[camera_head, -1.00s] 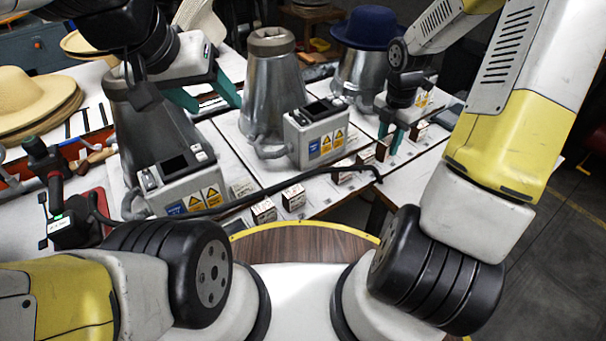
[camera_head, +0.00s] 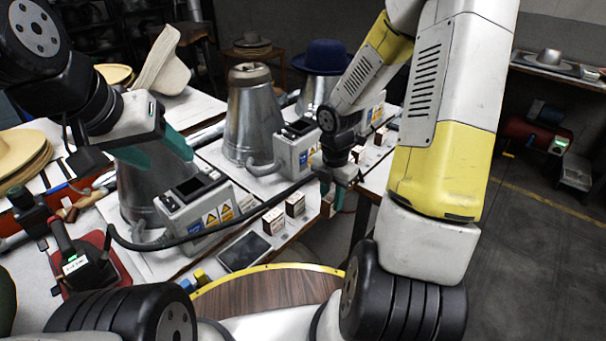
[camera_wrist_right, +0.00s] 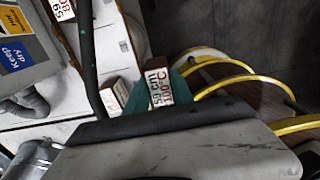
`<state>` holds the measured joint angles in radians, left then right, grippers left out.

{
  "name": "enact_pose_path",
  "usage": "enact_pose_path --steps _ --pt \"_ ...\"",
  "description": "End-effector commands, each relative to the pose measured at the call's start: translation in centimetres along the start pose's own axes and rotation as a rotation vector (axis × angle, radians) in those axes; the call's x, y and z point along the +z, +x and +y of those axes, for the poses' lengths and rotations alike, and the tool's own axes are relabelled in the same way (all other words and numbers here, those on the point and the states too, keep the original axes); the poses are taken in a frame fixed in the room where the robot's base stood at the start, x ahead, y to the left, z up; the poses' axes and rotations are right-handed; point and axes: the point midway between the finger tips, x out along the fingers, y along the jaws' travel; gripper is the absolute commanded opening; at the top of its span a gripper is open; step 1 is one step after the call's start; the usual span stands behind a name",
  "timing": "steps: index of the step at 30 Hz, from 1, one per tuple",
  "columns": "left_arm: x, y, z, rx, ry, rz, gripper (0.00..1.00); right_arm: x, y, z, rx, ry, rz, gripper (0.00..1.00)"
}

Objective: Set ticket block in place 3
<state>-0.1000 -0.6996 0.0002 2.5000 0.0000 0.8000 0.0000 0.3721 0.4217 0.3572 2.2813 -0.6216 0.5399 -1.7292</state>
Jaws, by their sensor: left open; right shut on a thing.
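My right gripper (camera_head: 338,190) is shut on a ticket block, a small white-faced block with brown sides, near the table's front edge. In the right wrist view the ticket block (camera_wrist_right: 159,86) shows red and black print between teal fingers (camera_wrist_right: 160,92). Two similar blocks, one (camera_head: 273,220) and another (camera_head: 295,204), stand on the table to the left of this gripper. In the wrist view a block (camera_wrist_right: 117,93) sits close beside the held one. My left gripper (camera_head: 155,150) is open and empty above the nearest steel cone. I cannot tell which spot is place 3.
Steel cone presses (camera_head: 252,120) with grey control boxes (camera_head: 297,148) stand in a row. A black hose (camera_head: 250,213) crosses in front of them. More small blocks (camera_head: 359,154) stand behind the right gripper. A dark tablet (camera_head: 243,251) lies near the front edge.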

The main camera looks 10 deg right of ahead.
Motion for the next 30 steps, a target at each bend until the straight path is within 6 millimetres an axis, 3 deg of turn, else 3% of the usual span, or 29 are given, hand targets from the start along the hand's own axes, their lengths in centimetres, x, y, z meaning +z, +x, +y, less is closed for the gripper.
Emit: enact_pose_path --steps 6,12,18,26,30 --pt "0.0 0.0 0.0 0.000 0.000 0.000 0.59 2.6 0.7 5.5 0.002 -0.001 0.001 0.00" --pt "0.0 0.0 0.0 0.000 0.000 0.000 0.59 4.5 1.0 9.3 0.001 -0.001 0.000 0.00" --pt "0.0 0.0 0.0 0.000 0.000 0.000 0.59 5.2 1.3 10.4 -0.001 0.000 0.001 0.00" --pt "0.0 0.0 0.0 0.000 0.000 0.000 0.59 5.1 4.4 10.4 -0.002 -0.001 0.002 0.00" --pt "0.0 0.0 0.0 0.000 0.000 0.000 0.59 5.2 4.6 10.4 0.000 0.000 0.000 0.00"
